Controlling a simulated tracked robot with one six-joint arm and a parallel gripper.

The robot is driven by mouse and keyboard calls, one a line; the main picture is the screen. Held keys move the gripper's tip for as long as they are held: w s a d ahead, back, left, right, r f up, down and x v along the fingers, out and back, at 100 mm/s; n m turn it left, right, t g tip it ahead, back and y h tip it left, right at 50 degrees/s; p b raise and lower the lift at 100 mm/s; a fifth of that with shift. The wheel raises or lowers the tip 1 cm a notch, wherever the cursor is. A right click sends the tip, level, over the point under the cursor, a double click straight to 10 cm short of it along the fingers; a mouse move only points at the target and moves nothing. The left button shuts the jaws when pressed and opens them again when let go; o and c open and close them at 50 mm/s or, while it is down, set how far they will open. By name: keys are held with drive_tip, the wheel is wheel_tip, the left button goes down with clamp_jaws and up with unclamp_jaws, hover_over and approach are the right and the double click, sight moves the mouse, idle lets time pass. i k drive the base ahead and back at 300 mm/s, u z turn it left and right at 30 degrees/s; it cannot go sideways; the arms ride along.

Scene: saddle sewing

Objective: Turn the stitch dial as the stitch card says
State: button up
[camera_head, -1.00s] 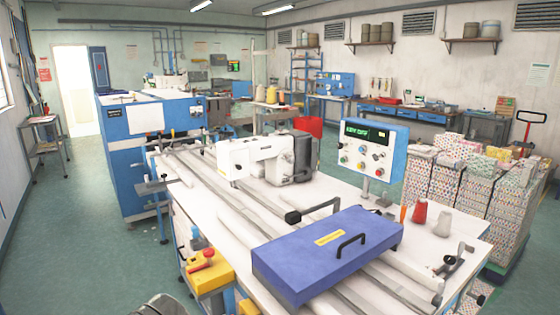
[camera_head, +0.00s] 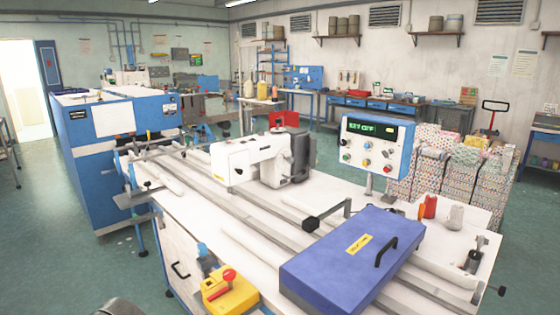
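A white sewing machine (camera_head: 245,157) stands on the long white worktable (camera_head: 190,215). A small dark round spot shows on its front, too small to tell whether it is the stitch dial. To its right, a blue control panel (camera_head: 400,150) on a post has a green display reading "KEY OFF" and several coloured knobs or buttons below it. I cannot pick out a stitch card. My gripper is not in view. A dark grey rounded part at the bottom left edge may be mine.
A blue-violet case (camera_head: 335,262) with a black handle lies on the table's front right. A yellow box (camera_head: 232,297) with a red knob sits at the near edge. A red spool (camera_head: 429,206) and a grey spool (camera_head: 455,217) stand right. Green floor (camera_head: 60,250) is clear at left.

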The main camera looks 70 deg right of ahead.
sight(289, 160)
drive_tip(key=i, duration=1.75)
drive_tip(key=z, duration=1.15)
drive_tip(key=i, duration=1.4)
drive_tip(key=z, duration=0.05)
